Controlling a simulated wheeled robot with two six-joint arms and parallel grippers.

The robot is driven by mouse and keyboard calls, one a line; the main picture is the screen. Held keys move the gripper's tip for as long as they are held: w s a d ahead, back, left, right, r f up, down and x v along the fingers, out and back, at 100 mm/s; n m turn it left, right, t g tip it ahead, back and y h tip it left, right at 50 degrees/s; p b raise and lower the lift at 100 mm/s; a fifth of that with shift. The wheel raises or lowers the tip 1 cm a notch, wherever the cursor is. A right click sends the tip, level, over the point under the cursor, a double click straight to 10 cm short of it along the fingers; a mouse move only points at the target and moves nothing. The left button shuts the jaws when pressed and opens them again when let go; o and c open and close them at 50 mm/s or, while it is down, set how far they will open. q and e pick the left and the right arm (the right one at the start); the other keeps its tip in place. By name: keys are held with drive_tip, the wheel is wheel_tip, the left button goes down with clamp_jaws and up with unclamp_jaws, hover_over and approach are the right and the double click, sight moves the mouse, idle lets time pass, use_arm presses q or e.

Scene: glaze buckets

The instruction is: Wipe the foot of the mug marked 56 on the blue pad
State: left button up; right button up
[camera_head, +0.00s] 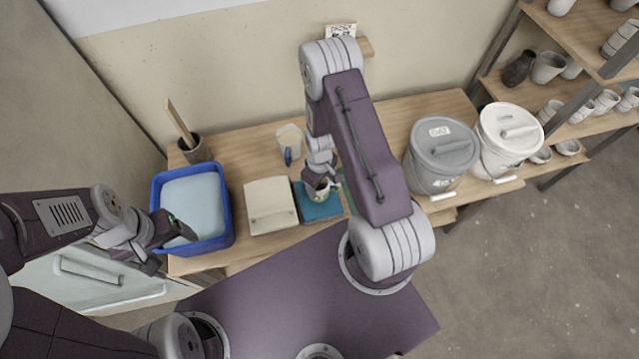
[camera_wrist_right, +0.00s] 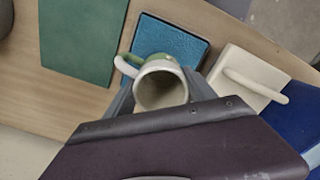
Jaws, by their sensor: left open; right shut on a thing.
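The mug (camera_head: 322,192) is cream inside with green on its outside. In the right wrist view the mug (camera_wrist_right: 161,88) shows its open mouth, with its handle to the left; no number can be read. My right gripper (camera_head: 318,178) is shut on it, with the fingers (camera_wrist_right: 160,92) on either side. The blue pad (camera_head: 316,208) lies on the table under the mug; it also shows in the right wrist view (camera_wrist_right: 172,40). I cannot tell whether the foot touches the pad. My left gripper (camera_head: 170,248) is open and empty at the blue basin's front-left corner.
Left of the pad are a cream slab with a handle (camera_head: 270,208) and the blue basin (camera_head: 228,222). Behind stand a jug (camera_head: 289,142) and a tool pot (camera_head: 196,150). Lidded grey (camera_head: 440,165) and white (camera_head: 506,145) buckets stand right. A green mat (camera_wrist_right: 85,38) lies beside the pad.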

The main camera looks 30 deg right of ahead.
drive_tip(key=shift+a+r, duration=0.1)
idle(0.3)
drive_tip(key=shift+f+b, duration=0.5)
drive_tip(key=shift+f, duration=0.15)
drive_tip(key=shift+w+d, duration=0.2)
drive_tip(key=shift+w, duration=0.65)
drive_tip(key=shift+w+d, duration=0.2)
drive_tip(key=shift+w, duration=0.65)
drive_tip(key=shift+s+r, duration=0.1)
